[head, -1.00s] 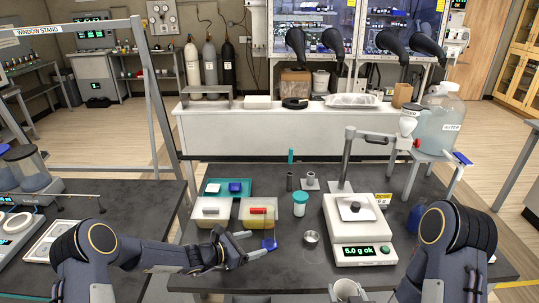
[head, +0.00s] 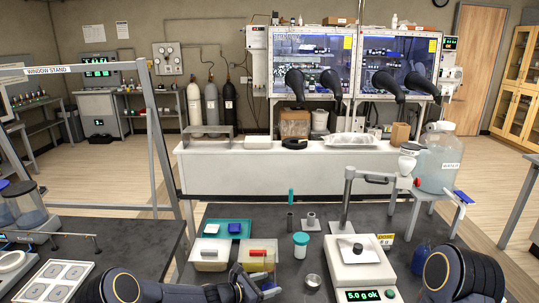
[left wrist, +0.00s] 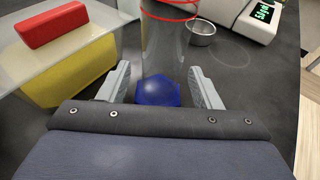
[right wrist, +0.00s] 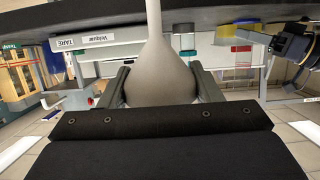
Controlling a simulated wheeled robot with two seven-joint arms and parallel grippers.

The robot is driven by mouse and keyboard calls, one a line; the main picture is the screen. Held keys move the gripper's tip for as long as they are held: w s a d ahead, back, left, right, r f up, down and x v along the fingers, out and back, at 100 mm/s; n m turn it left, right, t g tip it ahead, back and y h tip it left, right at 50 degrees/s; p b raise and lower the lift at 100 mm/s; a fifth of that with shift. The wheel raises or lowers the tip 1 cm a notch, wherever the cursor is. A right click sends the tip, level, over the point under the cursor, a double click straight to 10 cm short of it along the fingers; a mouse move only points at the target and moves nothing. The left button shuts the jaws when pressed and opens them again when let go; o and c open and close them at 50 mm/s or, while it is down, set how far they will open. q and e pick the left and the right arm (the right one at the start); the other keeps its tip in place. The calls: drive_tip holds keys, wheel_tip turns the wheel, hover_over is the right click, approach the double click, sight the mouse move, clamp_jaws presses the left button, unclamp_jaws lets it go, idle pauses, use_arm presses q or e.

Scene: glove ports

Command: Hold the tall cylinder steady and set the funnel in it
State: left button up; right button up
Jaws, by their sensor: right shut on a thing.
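The tall clear cylinder with a blue base and red rings (left wrist: 163,50) stands between the fingers of my left gripper (left wrist: 160,85) in the left wrist view. The fingers are open, with a gap on each side of it. In the right wrist view my right gripper (right wrist: 160,85) is shut on the grey funnel (right wrist: 160,65), whose narrow stem points up in the picture. The funnel and right fingers are hidden in the head view.
A yellow-based box with a red block (head: 258,258) is close left of the cylinder. A small metal cup (head: 312,281) and the scale (head: 358,270) stand to the right. A teal-capped jar (head: 300,245) and a teal tray (head: 227,228) are behind.

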use_arm(q)
drive_tip(key=c, duration=0.7)
drive_tip(key=o, duration=0.8)
drive_tip(key=v, duration=1.2)
drive_tip(key=shift+o, duration=1.4)
drive_tip(key=shift+x, duration=6)
